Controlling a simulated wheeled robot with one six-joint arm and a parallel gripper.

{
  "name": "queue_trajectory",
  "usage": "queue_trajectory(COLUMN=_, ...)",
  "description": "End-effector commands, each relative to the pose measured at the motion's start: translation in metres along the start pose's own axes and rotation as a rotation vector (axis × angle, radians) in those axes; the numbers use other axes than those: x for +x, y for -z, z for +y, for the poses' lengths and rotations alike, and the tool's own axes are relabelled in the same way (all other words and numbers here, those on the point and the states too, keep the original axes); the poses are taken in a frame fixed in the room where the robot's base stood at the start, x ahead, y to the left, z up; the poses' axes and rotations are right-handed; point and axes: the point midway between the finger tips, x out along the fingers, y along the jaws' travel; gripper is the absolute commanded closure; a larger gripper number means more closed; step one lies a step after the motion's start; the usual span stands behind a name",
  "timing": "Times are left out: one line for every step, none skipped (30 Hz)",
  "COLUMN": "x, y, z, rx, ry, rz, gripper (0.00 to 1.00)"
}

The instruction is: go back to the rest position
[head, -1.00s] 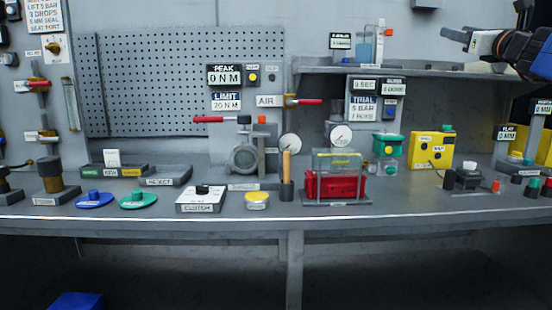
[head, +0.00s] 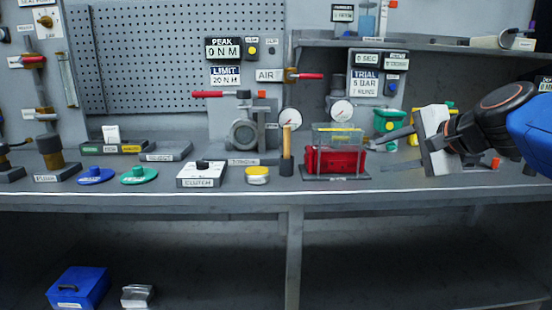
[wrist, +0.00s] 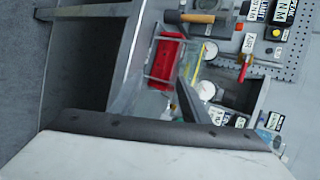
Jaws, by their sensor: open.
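My gripper (head: 380,152) is at the right of the head view, reaching left over the bench. Its dark fingers are apart with nothing visible between them. They point toward the clear-topped stand with the red box (head: 335,158), and a gap to it cannot be judged. My pale gripper body and arm hide much of the bench's right side. In the wrist view the pale gripper body fills the bottom, and one dark finger (wrist: 188,98) shows beyond it, near the red box (wrist: 166,62) in its frame.
An upper shelf (head: 440,45) runs above my gripper. A blue toolbox (head: 78,288) stands below the bench.

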Motion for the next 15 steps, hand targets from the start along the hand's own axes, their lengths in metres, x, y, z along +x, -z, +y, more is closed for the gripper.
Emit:
queue_trajectory(x=0.000, y=-0.013, z=0.029, rx=-0.092, ry=-0.057, rz=-0.009, gripper=0.58)
queue_trajectory(x=0.001, y=-0.018, z=0.047, rx=-0.151, ry=-0.093, rz=-0.013, gripper=0.58)
queue_trajectory(x=0.000, y=-0.025, z=0.070, rx=-0.233, ry=-0.141, rz=-0.020, gripper=0.58)
queue_trajectory(x=-0.001, y=-0.030, z=0.088, rx=-0.294, ry=-0.177, rz=-0.027, gripper=0.58)
queue_trajectory(x=-0.002, y=-0.034, z=0.107, rx=-0.356, ry=-0.214, rz=-0.035, gripper=0.58)
queue_trajectory(x=-0.004, y=-0.039, z=0.131, rx=-0.440, ry=-0.262, rz=-0.047, gripper=0.58)
queue_trajectory(x=-0.006, y=-0.042, z=0.149, rx=-0.504, ry=-0.298, rz=-0.055, gripper=0.58)
queue_trajectory(x=-0.009, y=-0.045, z=0.167, rx=-0.567, ry=-0.334, rz=-0.068, gripper=0.58)
queue_trajectory(x=-0.013, y=-0.048, z=0.192, rx=-0.653, ry=-0.382, rz=-0.084, gripper=0.58)
queue_trajectory(x=-0.015, y=-0.049, z=0.209, rx=-0.717, ry=-0.417, rz=-0.097, gripper=0.58)
queue_trajectory(x=-0.019, y=-0.050, z=0.226, rx=-0.780, ry=-0.451, rz=-0.109, gripper=0.58)
queue_trajectory(x=-0.024, y=-0.050, z=0.247, rx=-0.859, ry=-0.495, rz=-0.128, gripper=0.58)
queue_trajectory(x=-0.027, y=-0.050, z=0.262, rx=-0.916, ry=-0.527, rz=-0.142, gripper=0.58)
queue_trajectory(x=-0.030, y=-0.050, z=0.276, rx=-0.970, ry=-0.554, rz=-0.155, gripper=0.58)
queue_trajectory(x=-0.035, y=-0.049, z=0.292, rx=-1.034, ry=-0.589, rz=-0.172, gripper=0.58)
